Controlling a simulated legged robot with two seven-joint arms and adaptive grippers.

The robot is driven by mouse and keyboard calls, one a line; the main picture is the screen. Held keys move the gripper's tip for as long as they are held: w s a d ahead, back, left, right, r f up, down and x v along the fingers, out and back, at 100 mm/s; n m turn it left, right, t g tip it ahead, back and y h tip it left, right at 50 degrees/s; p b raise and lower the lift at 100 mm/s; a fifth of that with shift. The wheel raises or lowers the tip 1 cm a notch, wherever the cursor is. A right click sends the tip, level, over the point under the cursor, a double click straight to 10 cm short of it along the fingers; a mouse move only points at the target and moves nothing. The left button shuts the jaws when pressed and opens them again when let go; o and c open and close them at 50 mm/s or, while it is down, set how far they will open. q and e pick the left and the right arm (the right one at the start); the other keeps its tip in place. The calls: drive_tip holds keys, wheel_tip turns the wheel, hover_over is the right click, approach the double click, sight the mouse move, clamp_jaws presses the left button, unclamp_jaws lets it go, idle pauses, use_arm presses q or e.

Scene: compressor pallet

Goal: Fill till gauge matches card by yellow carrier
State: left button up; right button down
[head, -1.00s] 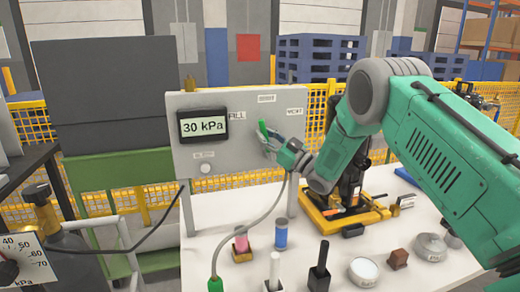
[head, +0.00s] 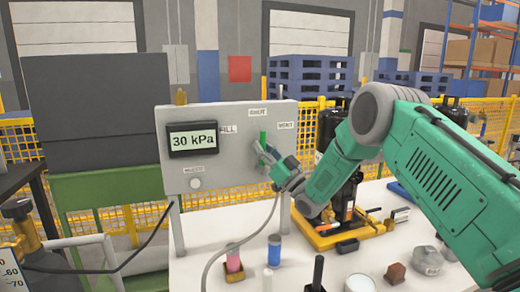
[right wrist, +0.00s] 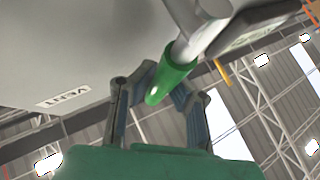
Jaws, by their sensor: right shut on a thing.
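A grey panel (head: 225,178) carries a digital gauge (head: 193,139) reading 30 kPa. Its valve lever (head: 263,138) has a green handle, which points up toward the SHUT label, between FILL and VENT. My right gripper (head: 268,158) is at the lever, shut on it. In the right wrist view the green handle (right wrist: 172,80) lies between the fingers (right wrist: 155,88). The yellow carrier (head: 335,233) stands on the white table behind my right arm, with a black device upright in it. A small white card (head: 401,214) is beside it; its writing is too small to read. My left gripper is out of view.
A grey hose (head: 225,250) hangs in front of the panel. Pink (head: 233,259) and blue (head: 274,251) cylinders, a black-handled item (head: 317,275), a brown block (head: 395,273) and round tins stand on the table. A dial gauge (head: 12,268) is at lower left.

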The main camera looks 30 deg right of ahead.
drive_tip(key=shift+s+f, duration=0.1)
drive_tip(key=shift+f, duration=0.5)
drive_tip(key=c, duration=1.5)
unclamp_jaws()
drive_tip(key=shift+s+d+r, duration=0.1)
drive_tip(key=shift+d+r, duration=0.05)
drive_tip(key=shift+r, duration=0.05)
drive_tip(key=v, duration=1.2)
drive_tip(key=shift+d, duration=0.1)
